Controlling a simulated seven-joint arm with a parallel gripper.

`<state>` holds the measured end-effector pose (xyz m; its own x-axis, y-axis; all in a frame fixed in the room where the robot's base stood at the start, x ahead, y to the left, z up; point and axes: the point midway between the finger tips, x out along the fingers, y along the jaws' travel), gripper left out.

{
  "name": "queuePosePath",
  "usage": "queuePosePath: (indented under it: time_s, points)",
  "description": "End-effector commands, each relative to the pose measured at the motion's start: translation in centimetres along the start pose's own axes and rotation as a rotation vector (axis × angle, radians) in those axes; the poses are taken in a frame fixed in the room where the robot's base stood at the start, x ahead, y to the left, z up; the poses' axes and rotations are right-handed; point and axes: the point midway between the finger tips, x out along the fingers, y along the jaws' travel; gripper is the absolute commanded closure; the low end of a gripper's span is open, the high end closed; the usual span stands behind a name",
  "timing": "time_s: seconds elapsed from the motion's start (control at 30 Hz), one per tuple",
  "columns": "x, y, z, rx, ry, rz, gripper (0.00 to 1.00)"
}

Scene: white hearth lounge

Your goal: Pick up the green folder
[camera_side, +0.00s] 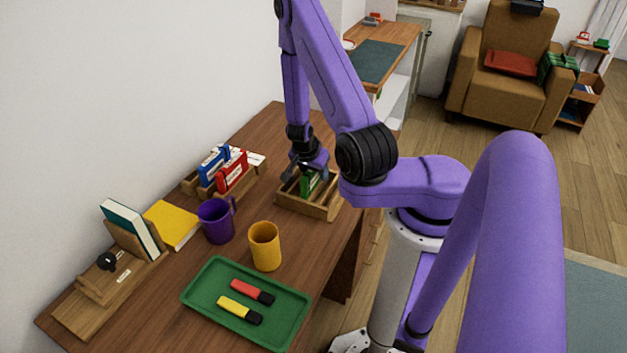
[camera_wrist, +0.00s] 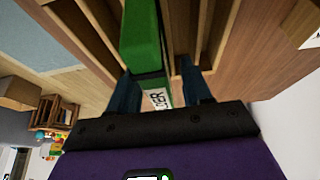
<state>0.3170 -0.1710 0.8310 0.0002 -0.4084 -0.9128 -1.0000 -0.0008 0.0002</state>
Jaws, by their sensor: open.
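The green folder (camera_side: 308,184) stands in a wooden slotted rack (camera_side: 322,212) on the desk, partly hidden by my gripper in the side view. In the wrist view the green folder (camera_wrist: 142,40) runs up from between my fingers, with a white label at its near end. My gripper (camera_side: 303,172) is right at the folder, pointing down over the rack. In the wrist view my gripper (camera_wrist: 160,92) is open, with one finger on each side of the folder. I cannot tell whether either finger touches it.
A second rack holds a blue folder (camera_side: 213,165) and a red folder (camera_side: 233,172). A purple mug (camera_side: 215,221), an orange cup (camera_side: 264,246), a yellow book (camera_side: 171,224) and a green tray (camera_side: 215,287) with two markers share the desk. The white wall stands close behind.

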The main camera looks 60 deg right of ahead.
Motion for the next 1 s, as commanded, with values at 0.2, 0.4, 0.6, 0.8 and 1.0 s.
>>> queuePosePath:
  time_s: [0.2,0.4,0.6,0.8,1.0]
  points:
    - [0.27,0.01,0.12,0.001,0.000,0.001,0.51]
    - [0.31,-0.01,0.13,0.001,0.000,0.000,0.51]
    - [0.30,-0.01,0.12,0.001,0.000,0.000,0.84]
    - [0.29,-0.02,0.11,0.001,0.000,0.000,1.00]
    - [0.23,-0.02,0.08,0.001,0.001,-0.001,1.00]
